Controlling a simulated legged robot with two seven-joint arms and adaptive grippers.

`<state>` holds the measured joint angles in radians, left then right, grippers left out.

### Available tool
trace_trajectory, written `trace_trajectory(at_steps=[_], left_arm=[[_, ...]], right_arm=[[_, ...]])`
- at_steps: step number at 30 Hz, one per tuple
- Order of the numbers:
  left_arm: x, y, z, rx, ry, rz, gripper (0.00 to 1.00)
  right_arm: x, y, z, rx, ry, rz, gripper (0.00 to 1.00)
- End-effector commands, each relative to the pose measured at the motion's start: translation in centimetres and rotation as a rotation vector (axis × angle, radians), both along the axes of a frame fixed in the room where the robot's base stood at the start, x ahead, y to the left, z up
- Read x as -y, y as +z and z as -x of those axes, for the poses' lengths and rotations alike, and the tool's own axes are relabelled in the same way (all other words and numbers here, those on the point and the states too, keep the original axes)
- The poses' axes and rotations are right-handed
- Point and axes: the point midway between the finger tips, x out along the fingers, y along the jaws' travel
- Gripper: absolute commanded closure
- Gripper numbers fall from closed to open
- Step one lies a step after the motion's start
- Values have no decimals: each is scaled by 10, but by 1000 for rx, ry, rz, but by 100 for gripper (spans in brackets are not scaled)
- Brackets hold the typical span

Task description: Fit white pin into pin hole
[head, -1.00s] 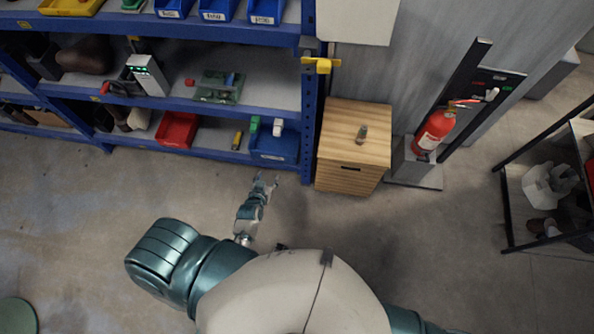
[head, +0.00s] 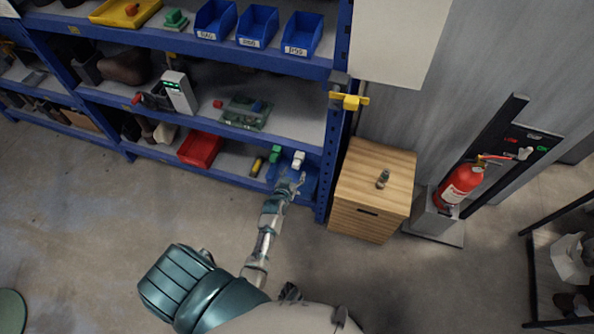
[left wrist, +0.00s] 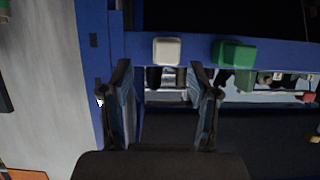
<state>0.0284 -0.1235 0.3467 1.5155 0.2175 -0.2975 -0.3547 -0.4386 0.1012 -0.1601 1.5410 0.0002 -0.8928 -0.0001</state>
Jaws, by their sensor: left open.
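The white pin (head: 298,159) stands at the blue bin (head: 312,184) on the bottom shelf, right of a green pin (head: 275,154). In the left wrist view the white pin's squared end (left wrist: 167,51) shows just beyond the gap between my fingers, with the green pin (left wrist: 233,54) to its right. My left gripper (head: 291,181) is open and empty, just in front of the white pin. In the left wrist view its two fingers (left wrist: 160,78) are spread apart and do not enclose the pin. I cannot make out a pin hole. My right gripper is out of view.
The blue shelf unit (head: 333,143) has an upright close to the right of the bin. A red bin (head: 200,149) and a yellow-black item (head: 257,166) lie to the left. A wooden cabinet (head: 370,190) stands to the right. The floor in front is clear.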

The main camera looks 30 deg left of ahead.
Motion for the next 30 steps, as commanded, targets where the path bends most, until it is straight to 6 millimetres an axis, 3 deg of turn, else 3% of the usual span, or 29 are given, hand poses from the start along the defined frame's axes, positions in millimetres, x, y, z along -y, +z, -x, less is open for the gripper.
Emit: trace_trajectory(at_steps=[7, 18, 26, 28, 29, 30], left_arm=[[-11, -15, -28, -1, 1, 4, 40], [-6, -13, -33, 0, -1, -4, 40], [-8, -14, -33, 0, -1, 0, 100], [-8, -14, -34, -1, -1, 2, 100], [-8, -15, -34, 0, -2, 3, 77], [-9, -15, -34, 0, -2, 3, 87]], right_arm=[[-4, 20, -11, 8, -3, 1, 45], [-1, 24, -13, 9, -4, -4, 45], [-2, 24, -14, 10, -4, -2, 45], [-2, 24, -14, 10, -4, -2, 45], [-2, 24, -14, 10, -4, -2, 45], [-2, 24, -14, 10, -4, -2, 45]])
